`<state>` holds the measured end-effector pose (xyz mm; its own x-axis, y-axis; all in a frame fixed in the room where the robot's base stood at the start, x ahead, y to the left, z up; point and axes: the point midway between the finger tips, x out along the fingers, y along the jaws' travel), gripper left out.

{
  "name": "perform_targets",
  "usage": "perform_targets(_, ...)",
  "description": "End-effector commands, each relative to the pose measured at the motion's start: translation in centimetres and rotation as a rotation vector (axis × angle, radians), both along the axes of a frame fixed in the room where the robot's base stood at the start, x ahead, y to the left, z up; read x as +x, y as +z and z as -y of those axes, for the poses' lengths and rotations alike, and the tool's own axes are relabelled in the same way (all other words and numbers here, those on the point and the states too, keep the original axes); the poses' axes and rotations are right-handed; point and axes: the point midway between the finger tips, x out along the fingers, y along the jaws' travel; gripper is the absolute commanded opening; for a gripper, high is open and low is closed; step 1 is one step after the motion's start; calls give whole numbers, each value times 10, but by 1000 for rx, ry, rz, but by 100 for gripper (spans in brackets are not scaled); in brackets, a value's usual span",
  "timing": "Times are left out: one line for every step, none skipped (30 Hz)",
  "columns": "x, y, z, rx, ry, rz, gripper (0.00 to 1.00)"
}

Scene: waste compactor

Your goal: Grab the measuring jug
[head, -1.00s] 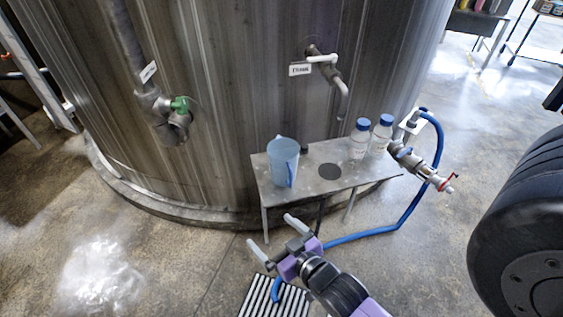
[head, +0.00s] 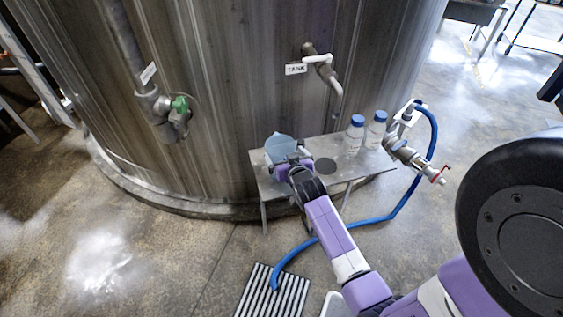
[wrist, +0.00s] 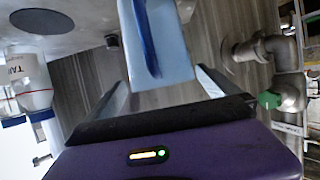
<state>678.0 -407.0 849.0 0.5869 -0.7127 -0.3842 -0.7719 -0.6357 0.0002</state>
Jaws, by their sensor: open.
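The blue translucent measuring jug (head: 281,147) stands on the small metal table at its left part; my gripper hides its lower part in the head view. In the wrist view the jug (wrist: 172,45) lies between my two fingers, with its darker blue handle (wrist: 146,38) facing the camera. My gripper (wrist: 160,85) is open, one finger on each side of the jug, with a visible gap at least on the left. In the head view my gripper (head: 288,160) is at the jug's near side.
Two blue-capped bottles (head: 354,134) stand on the table (head: 345,168) to the right, beside a dark round spot (head: 325,165). The large steel tank (head: 230,90) with a tap (head: 325,68) rises behind. A blue hose (head: 385,217) runs along the right.

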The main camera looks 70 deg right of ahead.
Motion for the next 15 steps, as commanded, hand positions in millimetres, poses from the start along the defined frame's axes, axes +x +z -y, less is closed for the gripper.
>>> perform_targets(4, 0, 6, -1, -1, 0, 100)
perform_targets(6, -2, 8, -1, -2, 0, 100)
perform_targets(9, -4, 12, -1, -2, 0, 100)
perform_targets(12, -6, 14, -1, -1, 0, 100)
perform_targets(14, -8, 16, -1, 0, 1, 100)
perform_targets(17, -10, 20, -1, 0, 2, 100)
perform_targets(19, -12, 22, 0, 0, 1, 100)
perform_targets(20, -14, 24, 0, -1, 1, 100)
perform_targets(22, -14, 26, -2, -1, 1, 100)
perform_targets(23, -15, 27, -2, -1, 1, 100)
perform_targets(24, -16, 28, -2, -1, 1, 100)
perform_targets(25, -16, 29, -2, 0, 1, 100)
perform_targets(25, -17, 29, -2, 0, 1, 100)
perform_targets(25, -17, 29, -2, 0, 1, 100)
perform_targets(25, -17, 29, -2, 0, 1, 100)
